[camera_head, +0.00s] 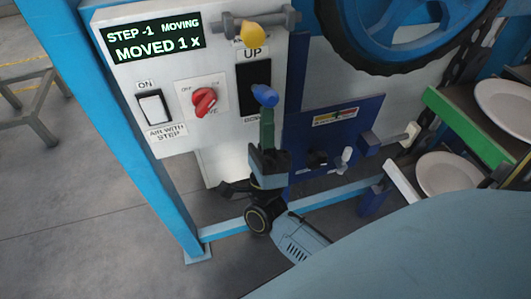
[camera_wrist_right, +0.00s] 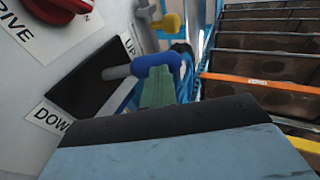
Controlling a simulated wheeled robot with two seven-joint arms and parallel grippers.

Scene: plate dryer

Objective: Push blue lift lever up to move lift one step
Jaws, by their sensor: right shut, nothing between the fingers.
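The blue lift lever (camera_head: 264,95) sticks out of a black slot plate on the white control panel, between the labels UP and DOWN. In the right wrist view the lever (camera_wrist_right: 155,66) has a grey shaft and a blue handle. My right gripper (camera_head: 267,112) is shut and empty, with its green fingers directly below the blue handle. In the right wrist view the fingertips (camera_wrist_right: 158,85) appear to meet the handle's underside; actual contact is hard to confirm. The display (camera_head: 155,40) reads "STEP -1 MOVING" and "MOVED 1 x". My left gripper is not in view.
The panel also holds a red rotary knob (camera_head: 205,101), a white rocker switch (camera_head: 152,108) and a yellow-knobbed lever (camera_head: 253,34) above the slot. A dark blue box (camera_head: 333,140) is close on the right. White plates (camera_head: 449,174) sit on racks farther right.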

